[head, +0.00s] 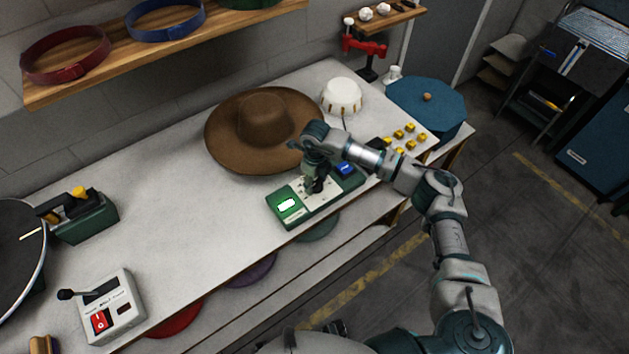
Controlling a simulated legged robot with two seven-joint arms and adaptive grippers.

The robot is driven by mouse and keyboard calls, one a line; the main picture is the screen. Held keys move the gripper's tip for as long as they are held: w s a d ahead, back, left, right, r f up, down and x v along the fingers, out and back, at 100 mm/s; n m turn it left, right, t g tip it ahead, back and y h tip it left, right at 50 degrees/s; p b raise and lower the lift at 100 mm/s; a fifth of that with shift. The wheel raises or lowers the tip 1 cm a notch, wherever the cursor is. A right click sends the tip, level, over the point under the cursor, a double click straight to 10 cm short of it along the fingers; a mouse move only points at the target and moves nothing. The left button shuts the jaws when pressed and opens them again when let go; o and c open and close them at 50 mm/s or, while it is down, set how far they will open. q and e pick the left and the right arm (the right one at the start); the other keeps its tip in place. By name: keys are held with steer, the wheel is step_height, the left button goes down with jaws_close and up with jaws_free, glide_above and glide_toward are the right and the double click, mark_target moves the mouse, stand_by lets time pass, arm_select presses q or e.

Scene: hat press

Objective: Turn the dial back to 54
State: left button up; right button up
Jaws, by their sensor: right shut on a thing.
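The green control box (295,216) with a pale top panel sits near the front edge of the white workbench. It has a lit display (286,205) at its left end, too small to read, and a blue part (345,169) at its right end. My right gripper (314,189) points down onto the middle of the panel, shut on the dial there. The dial itself is hidden by the gripper, so its setting cannot be seen. My left gripper is not in view.
A brown hat (262,125) lies just behind the box. A white bowl-like object (342,97), a blue octagonal lid (427,103) and several yellow pieces (410,128) are to the right. A switch box (111,306) stands front left. The bench's middle left is clear.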

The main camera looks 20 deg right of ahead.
mark_target(317, 183)
steer(key=o, duration=1)
steer(key=shift+s+d+f, duration=0.1)
steer(key=shift+s, duration=0.1)
steer(key=shift+o, duration=0.8)
steer(key=shift+d, duration=0.1)
steer(key=shift+w+r, duration=0.1)
steer(key=shift+r, duration=0.25)
step_height(317, 183, up, 11)
steer(key=shift+r, duration=0.2)
